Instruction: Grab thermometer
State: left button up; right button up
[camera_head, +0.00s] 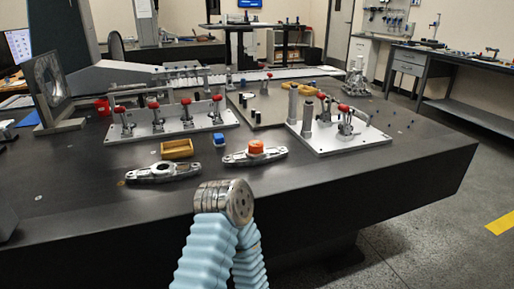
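I cannot make out a thermometer for certain in the head view; small items on the dark table (330,180) are too small to tell. One light-blue sleeved arm of mine with a round metal joint reaches up at the bottom centre, in front of the table edge. No gripper fingers are visible.
A fixture plate with red-knobbed clamps (172,126) stands at the left middle, and another plate with posts (345,140) at the right. A square metal frame (47,85) stands at the far left. The table's front right is clear. A side bench (450,62) stands at the right.

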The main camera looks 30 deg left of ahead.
aim_at(253, 148)
jog(key=u, duration=0.25)
jog(key=i+l+u, duration=0.1)
jog(key=i+u, duration=0.15)
jog(key=u, duration=0.2)
jog(key=i+l+u, duration=0.15)
jog(key=u, duration=0.35)
jog(key=i+l+u, duration=0.2)
jog(key=u, duration=0.25)
jog(key=i+l, duration=0.1)
jog(key=l, duration=0.15)
jog(key=i+l, duration=0.1)
jog(key=l, duration=0.15)
jog(key=k+j+z, duration=0.25)
jog(key=k+z, duration=0.2)
jog(key=k, duration=0.2)
